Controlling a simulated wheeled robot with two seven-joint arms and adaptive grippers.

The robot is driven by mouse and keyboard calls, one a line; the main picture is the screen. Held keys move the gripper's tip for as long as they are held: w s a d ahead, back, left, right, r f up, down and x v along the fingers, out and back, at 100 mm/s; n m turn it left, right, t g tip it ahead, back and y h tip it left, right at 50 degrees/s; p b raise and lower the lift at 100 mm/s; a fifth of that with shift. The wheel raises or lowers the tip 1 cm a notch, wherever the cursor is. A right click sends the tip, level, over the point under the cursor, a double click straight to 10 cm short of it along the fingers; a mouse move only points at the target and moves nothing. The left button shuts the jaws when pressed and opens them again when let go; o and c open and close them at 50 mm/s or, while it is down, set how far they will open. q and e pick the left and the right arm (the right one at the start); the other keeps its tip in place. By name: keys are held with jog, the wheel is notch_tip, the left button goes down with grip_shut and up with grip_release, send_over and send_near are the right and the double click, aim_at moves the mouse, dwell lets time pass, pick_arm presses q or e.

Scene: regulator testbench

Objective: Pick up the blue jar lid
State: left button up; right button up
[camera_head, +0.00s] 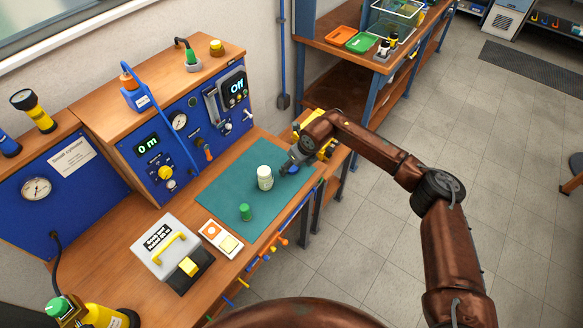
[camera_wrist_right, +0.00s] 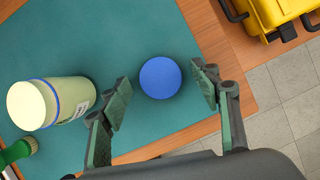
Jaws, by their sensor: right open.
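The blue jar lid (camera_wrist_right: 160,77) lies flat on the green mat (camera_wrist_right: 110,35) in the right wrist view. My right gripper (camera_wrist_right: 162,90) is open, with one finger on each side of the lid and a gap to each. In the head view my right gripper (camera_head: 288,166) is low over the mat's far right part and largely hides the lid. A pale jar (camera_head: 265,178) with a white top stands on the mat to the left of the gripper; it also shows in the wrist view (camera_wrist_right: 45,102). My left gripper is not in view.
A small green object (camera_head: 245,212) stands nearer on the mat. A yellow case (camera_head: 318,145) sits just beyond the gripper. The blue instrument panel (camera_head: 190,130) rises behind the mat. A grey box with a yellow handle (camera_head: 165,250) is at the front left.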

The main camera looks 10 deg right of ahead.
aim_at(293, 168)
jog(key=shift+c, duration=0.4)
jog(key=c, duration=0.5)
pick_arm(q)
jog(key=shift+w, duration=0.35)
pick_arm(e)
jog(key=c, duration=0.3)
jog(key=shift+c, duration=0.2)
jog(key=shift+r, duration=0.4)
notch_tip(293, 168, up, 2)
jog(key=shift+r+p, duration=0.15)
jog(key=shift+p, duration=0.2)
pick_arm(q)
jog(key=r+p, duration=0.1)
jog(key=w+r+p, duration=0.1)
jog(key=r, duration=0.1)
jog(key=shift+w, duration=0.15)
pick_arm(e)
jog(key=s+a+r, duration=0.2)
jog(key=s+r, duration=0.8)
jog(key=s, duration=0.4)
